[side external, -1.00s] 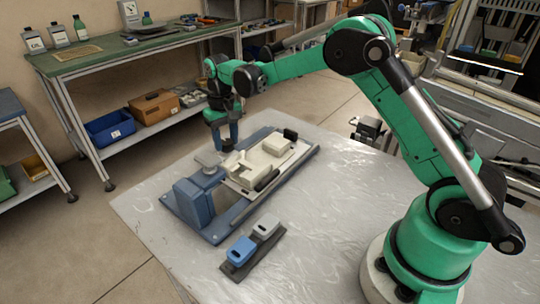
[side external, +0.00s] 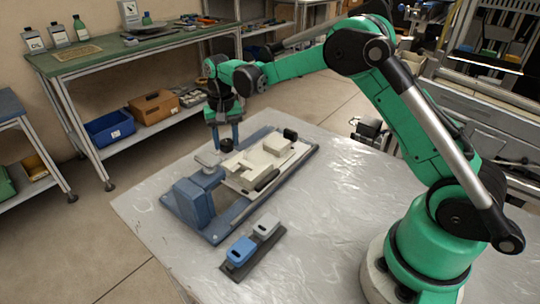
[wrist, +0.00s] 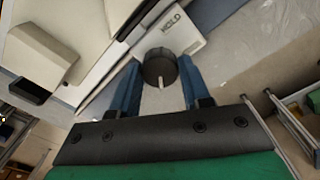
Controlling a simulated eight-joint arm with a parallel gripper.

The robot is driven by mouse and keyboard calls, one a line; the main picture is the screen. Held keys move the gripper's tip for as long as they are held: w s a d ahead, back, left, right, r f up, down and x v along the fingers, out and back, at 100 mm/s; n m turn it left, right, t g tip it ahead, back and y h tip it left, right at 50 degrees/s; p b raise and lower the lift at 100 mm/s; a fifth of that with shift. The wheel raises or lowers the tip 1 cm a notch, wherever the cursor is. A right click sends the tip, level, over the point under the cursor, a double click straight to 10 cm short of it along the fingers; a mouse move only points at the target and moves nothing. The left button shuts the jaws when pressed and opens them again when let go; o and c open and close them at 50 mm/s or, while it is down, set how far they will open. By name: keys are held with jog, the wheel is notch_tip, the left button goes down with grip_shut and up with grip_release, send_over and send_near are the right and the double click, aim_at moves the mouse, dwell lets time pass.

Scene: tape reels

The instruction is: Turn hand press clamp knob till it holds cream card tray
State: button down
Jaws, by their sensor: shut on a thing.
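The blue-grey hand press (side external: 197,202) stands on the table with the cream card tray (side external: 240,182) on its bed. The black round clamp knob (wrist: 160,67) has a white pointer line aimed toward my gripper's palm in the wrist view. A white plate marked HOLD (wrist: 183,32) lies beside the knob. My gripper (wrist: 160,75) has its two blue fingers on either side of the knob and is shut on it. In the side view, my gripper (side external: 226,144) points down at the press's far edge. The clamp's contact with the tray cannot be made out.
A dark holder with a blue block (side external: 241,250) and a grey block (side external: 266,227) lies in front of the press. The plastic-covered table (side external: 345,200) is clear to the right. A green-topped bench (side external: 130,45) stands behind.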

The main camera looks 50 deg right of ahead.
aim_at(226, 141)
jog(key=c, duration=0.7)
grip_release()
jog(key=shift+r, duration=2.85)
